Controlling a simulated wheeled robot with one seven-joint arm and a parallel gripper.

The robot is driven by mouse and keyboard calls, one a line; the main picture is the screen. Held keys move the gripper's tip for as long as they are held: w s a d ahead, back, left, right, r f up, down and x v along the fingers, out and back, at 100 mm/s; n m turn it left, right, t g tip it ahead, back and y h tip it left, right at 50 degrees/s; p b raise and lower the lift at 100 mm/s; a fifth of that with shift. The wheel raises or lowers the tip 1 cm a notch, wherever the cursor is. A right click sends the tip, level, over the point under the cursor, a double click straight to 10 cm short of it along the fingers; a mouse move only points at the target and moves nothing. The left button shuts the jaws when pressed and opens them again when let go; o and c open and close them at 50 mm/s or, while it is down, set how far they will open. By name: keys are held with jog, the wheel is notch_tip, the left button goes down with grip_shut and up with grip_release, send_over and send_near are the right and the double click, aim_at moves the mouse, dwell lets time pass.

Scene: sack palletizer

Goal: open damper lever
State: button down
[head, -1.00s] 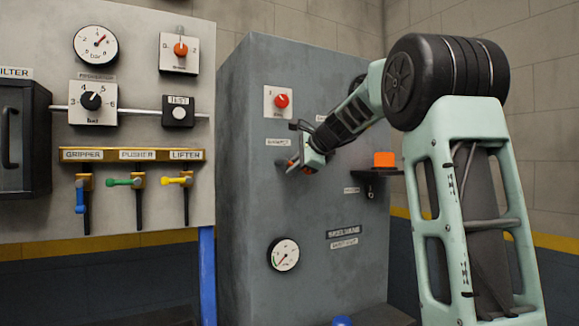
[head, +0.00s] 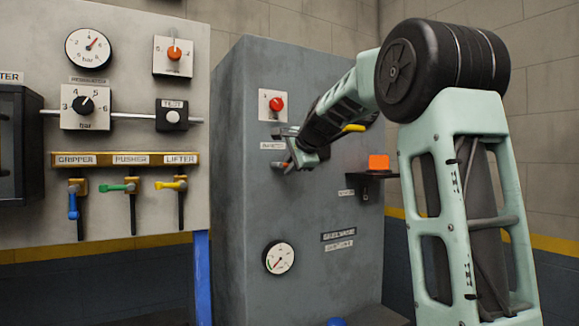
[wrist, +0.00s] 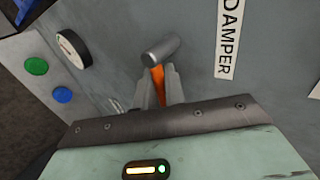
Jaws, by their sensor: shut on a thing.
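The damper lever shows in the wrist view as an orange bar (wrist: 157,78) with a grey cylindrical end (wrist: 161,52). It stands at the grey cabinet face beside the white DAMPER label (wrist: 228,38). My gripper (wrist: 158,88) is shut on the orange bar, one grey finger on each side. In the head view my gripper (head: 284,152) is at the cabinet front, just right of a small label (head: 272,146). There the lever is mostly hidden by the fingers and wrist.
The grey cabinet (head: 245,200) carries a red knob (head: 276,104) above and a gauge (head: 280,258) below. A yellow bar (head: 354,127) shows beside my forearm. An orange block (head: 379,162) sits on a dark shelf at right. The left panel (head: 130,215) holds blue, green and yellow levers.

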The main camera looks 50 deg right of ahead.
jog(key=c, duration=1.8)
grip_release()
jog(key=shift+c, duration=0.2)
jog(key=b+v, duration=0.5)
jog(key=v, duration=1.2)
jog(key=shift+s, duration=0.15)
jog(key=shift+r, duration=0.15)
